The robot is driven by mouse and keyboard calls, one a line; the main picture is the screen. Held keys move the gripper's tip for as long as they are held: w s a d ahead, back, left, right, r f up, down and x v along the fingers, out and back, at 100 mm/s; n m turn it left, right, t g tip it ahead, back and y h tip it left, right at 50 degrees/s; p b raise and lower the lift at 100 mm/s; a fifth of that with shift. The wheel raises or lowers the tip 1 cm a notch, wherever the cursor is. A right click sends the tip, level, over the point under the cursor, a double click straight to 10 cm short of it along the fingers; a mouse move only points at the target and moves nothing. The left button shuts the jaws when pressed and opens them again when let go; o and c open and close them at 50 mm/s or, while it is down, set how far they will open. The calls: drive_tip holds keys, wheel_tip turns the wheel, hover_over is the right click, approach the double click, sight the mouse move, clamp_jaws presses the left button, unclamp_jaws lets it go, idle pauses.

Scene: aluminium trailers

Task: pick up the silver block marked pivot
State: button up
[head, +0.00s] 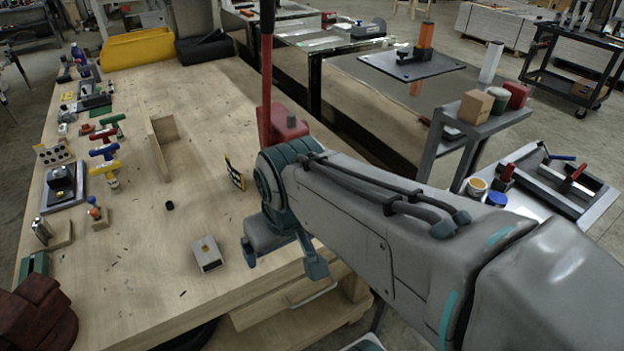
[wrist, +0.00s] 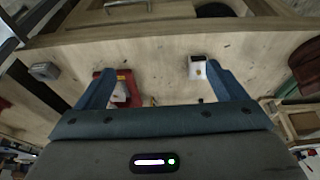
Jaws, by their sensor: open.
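The silver block (head: 207,253) is a small light-grey box with a brownish spot on its top, on the wooden workbench near its front edge. Any lettering on it is too small to read. My gripper (head: 283,258) is above the bench edge, to the right of the block and apart from it. In the wrist view the silver block (wrist: 197,68) shows just inside the tip of the right finger. My gripper (wrist: 160,72) is open there, with nothing held between its fingers.
A small black cylinder (head: 169,206) and a wooden angle piece (head: 163,135) stand farther back on the workbench (head: 130,255). A red tool (head: 288,122) stands behind my arm. Several tools line the left edge, with a dark red object (head: 35,310) nearest.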

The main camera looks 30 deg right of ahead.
drive_tip(key=shift+o, duration=0.2)
drive_tip(key=w+d+f+n+g+h+b, duration=0.1)
drive_tip(key=w+d+f+n+g, duration=0.1)
drive_tip(key=w, duration=0.6)
drive_tip(key=shift+d+f+n, duration=0.25)
drive_tip(key=shift+d+n, duration=0.3)
drive_tip(key=shift+n, duration=0.35)
drive_tip(key=w+d+f+n+h+b, duration=0.1)
drive_tip(key=w+f+n+h, duration=0.35)
drive_tip(key=w, duration=0.45)
drive_tip(key=w+d+f+n+g+h+b, duration=0.1)
drive_tip(key=w+f+n+h, duration=0.35)
drive_tip(key=w, duration=0.35)
drive_tip(key=w+d+f+n+h+b, duration=0.1)
drive_tip(key=w+f+n+h, duration=0.3)
drive_tip(key=w, duration=0.5)
drive_tip(key=shift+n+y, duration=0.3)
drive_tip(key=shift+n, duration=0.3)
drive_tip(key=x, duration=0.3)
drive_tip(key=p+x, duration=0.1)
drive_tip(key=x, duration=0.5)
drive_tip(key=shift+s+a+f, duration=0.1)
drive_tip(key=shift+s+f, duration=0.1)
drive_tip(key=shift+f, duration=0.1)
drive_tip(key=p+x, duration=0.2)
drive_tip(key=x, duration=0.3)
drive_tip(key=shift+w, duration=0.15)
drive_tip(key=shift+a, duration=0.1)
drive_tip(key=c, duration=1.2)
drive_tip(key=shift+c, duration=0.7)
